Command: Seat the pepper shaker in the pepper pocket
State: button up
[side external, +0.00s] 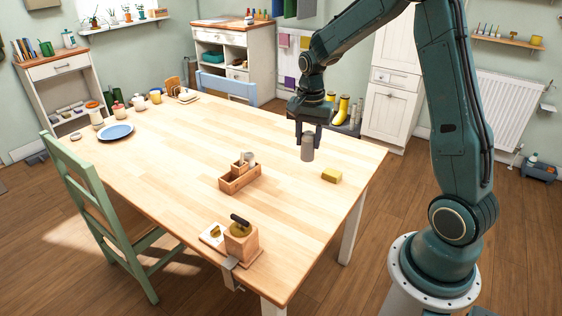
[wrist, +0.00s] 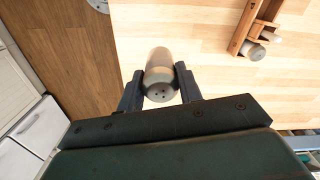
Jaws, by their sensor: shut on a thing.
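My gripper (side external: 309,133) is shut on the pepper shaker (side external: 307,149), a grey cylinder held upright over the right part of the table. In the wrist view the shaker (wrist: 160,76) sits between both fingers of my gripper (wrist: 160,86), with its holed grey cap facing the camera. I cannot tell whether its base touches the table. The wooden caddy (side external: 238,183) with pockets stands on the table to the left of my gripper. It also shows at the top right of the wrist view (wrist: 243,30). A light shaker with a grey cap (wrist: 255,52) is in it. Which pocket is for pepper is not clear.
A yellow block (side external: 331,175) lies on the table to the right of the caddy. A wooden box with a dark handle (side external: 241,240) stands at the near edge. A blue plate (side external: 116,132) and jars are at the far left. The table between shaker and caddy is clear.

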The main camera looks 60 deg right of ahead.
jog(key=shift+r, duration=1.4)
jog(key=shift+w, duration=0.15)
jog(key=w+a+r, duration=0.1)
jog(key=w+a, duration=0.1)
jog(key=w, duration=1.2)
jog(key=m, duration=0.1)
send_over(240, 173)
jog(key=w+a, duration=0.1)
jog(key=a, duration=0.1)
jog(key=shift+w+a+m, duration=0.3)
jog(key=shift+w+a, duration=0.05)
jog(key=shift+w, duration=0.35)
notch_tip(240, 173, down, 16)
jog(key=shift+r, duration=0.15)
